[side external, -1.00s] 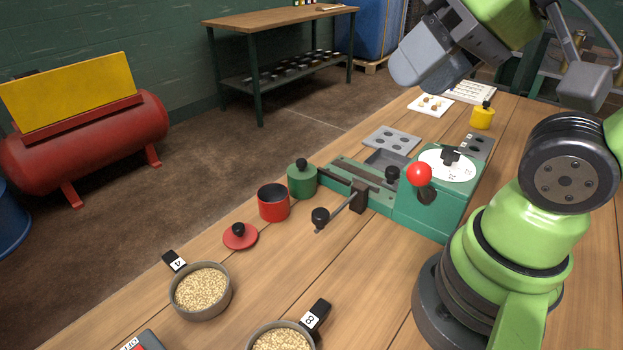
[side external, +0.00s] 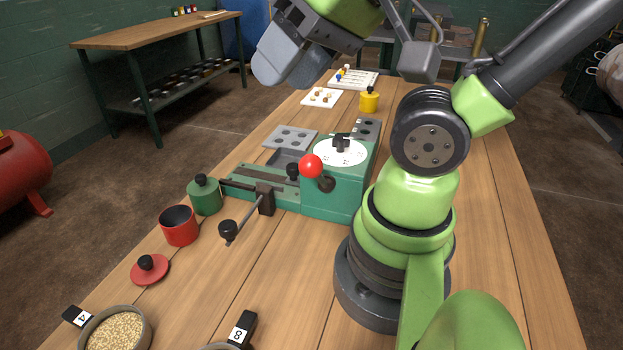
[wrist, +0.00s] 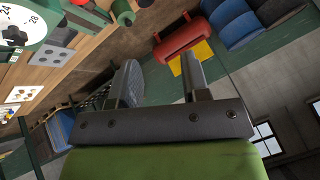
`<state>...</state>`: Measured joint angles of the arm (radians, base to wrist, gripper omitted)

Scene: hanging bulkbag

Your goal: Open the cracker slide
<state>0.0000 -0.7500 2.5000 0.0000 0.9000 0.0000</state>
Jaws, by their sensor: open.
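The green cracker machine (side external: 338,192) stands on the wooden bench, with a white dial on top and a red-ball lever (side external: 311,166) at its front. A green slide bed (side external: 262,183) runs left from it, with a small black knob (side external: 292,171) at the machine end. A black-knobbed rod (side external: 228,231) sticks out at the front; part of the machine also shows in the wrist view (wrist: 22,30). I cannot tell which part is the slide's handle. My gripper (side external: 290,58) is high above the bench's far left side, apart from the machine. Its fingers (wrist: 160,78) are spread and empty.
A green lidded pot (side external: 204,196), an open red pot (side external: 179,227) and its red lid (side external: 150,270) stand left of the slide bed. A grain bowl (side external: 117,330) is at the front. A grey tray with holes (side external: 288,138) and a yellow pot (side external: 369,101) lie behind.

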